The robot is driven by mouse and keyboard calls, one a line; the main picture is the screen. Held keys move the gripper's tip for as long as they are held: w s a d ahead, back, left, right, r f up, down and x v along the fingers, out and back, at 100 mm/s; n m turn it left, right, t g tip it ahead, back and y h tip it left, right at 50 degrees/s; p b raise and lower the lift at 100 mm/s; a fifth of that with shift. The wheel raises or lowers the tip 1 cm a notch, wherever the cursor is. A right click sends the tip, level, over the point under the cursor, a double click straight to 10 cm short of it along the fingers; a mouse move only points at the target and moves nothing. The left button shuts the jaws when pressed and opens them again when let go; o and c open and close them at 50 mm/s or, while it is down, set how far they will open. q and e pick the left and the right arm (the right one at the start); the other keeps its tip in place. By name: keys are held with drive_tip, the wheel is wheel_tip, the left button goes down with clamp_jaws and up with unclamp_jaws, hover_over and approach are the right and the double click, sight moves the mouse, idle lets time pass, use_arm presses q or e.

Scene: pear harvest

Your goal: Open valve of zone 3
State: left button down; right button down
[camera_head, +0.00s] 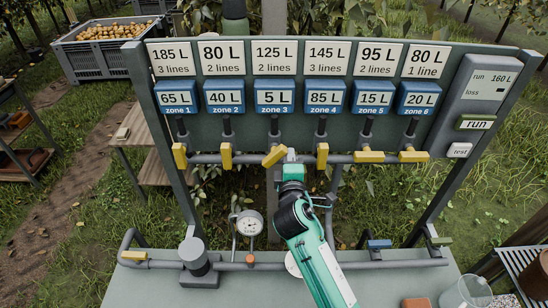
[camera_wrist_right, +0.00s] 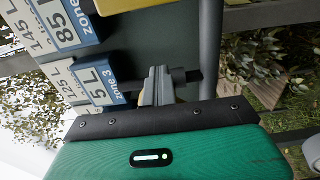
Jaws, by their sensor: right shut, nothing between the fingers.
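The zone 3 valve has a yellow handle (camera_head: 273,157) under the blue zone 3 sign (camera_head: 274,97), which reads 5 L. The handle sits diagonally, between the upright and level handles beside it. My right gripper (camera_head: 291,155) is shut and empty, at the right end of this handle; I cannot tell whether it touches. In the right wrist view the shut fingers (camera_wrist_right: 157,85) stand near the zone 3 sign (camera_wrist_right: 97,80) and mostly hide the handle. My left gripper is not in view.
The zone 4 handle (camera_head: 322,156) hangs upright close to the right of my gripper. Handles for zones 1 and 2 are upright; zone 5 (camera_head: 369,157) and zone 6 (camera_head: 413,157) are level. A gauge (camera_head: 249,223) and lower pipe (camera_head: 345,265) lie below. A run panel (camera_head: 477,105) is at right.

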sight(286, 152)
drive_tip(key=shift+r, duration=0.35)
drive_tip(key=shift+a+r+p, duration=0.35)
drive_tip(key=shift+r+p, duration=0.25)
drive_tip(key=shift+a+r+p, duration=0.3)
drive_tip(key=shift+a+r, duration=0.2)
drive_tip(key=shift+r, duration=0.05)
drive_tip(key=shift+a, duration=0.1)
idle(0.3)
drive_tip(key=shift+s+d, duration=0.1)
drive_tip(key=shift+d, duration=0.2)
